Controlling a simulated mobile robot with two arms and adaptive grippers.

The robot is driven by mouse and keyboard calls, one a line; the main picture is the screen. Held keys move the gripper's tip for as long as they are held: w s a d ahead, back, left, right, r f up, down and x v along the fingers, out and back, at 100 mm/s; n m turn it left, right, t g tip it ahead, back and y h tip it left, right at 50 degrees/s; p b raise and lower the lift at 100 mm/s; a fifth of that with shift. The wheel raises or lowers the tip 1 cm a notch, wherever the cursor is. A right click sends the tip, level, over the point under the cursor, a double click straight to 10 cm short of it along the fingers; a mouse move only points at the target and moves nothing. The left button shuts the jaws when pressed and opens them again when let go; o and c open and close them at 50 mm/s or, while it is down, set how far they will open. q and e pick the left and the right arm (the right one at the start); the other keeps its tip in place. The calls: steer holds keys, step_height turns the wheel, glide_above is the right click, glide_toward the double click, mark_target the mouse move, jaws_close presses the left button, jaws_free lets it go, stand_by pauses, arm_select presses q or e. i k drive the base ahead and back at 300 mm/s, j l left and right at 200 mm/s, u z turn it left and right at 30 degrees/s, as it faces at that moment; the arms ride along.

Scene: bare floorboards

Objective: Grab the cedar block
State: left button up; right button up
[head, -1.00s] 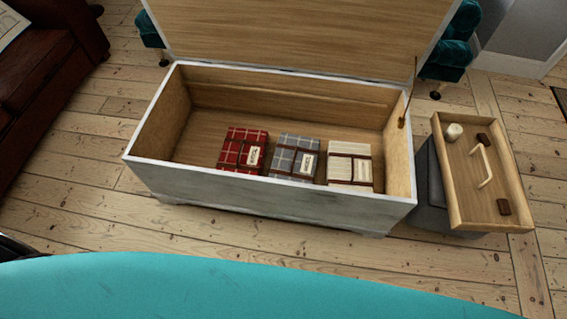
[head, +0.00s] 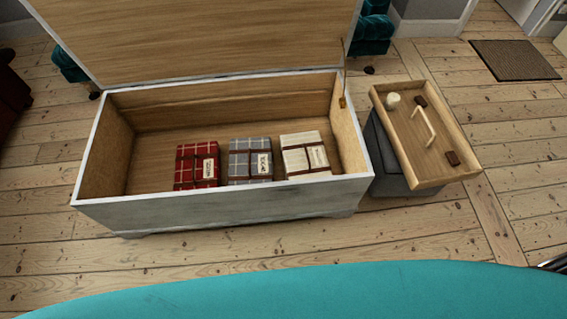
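One brown block (head: 421,101) is near the tray's far end, beside a small whitish cylinder (head: 393,99). Neither of my grippers shows in the head view.
The tray rests on a dark grey stool or box (head: 377,168). Left of it stands an open chest (head: 220,211), lid raised, holding a red plaid bundle (head: 197,164), a grey plaid bundle (head: 250,161) and a cream bundle (head: 305,154). Floorboards (head: 400,240) in front are clear.

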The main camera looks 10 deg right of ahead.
mark_target(452, 159)
steer(key=z, duration=1.75)
steer(key=i+l, duration=0.25)
steer(key=i, duration=0.15)
steer(key=i+l, duration=0.2)
steer(key=i, duration=0.2)
steer(key=i+l, duration=0.25)
steer(key=i, duration=0.2)
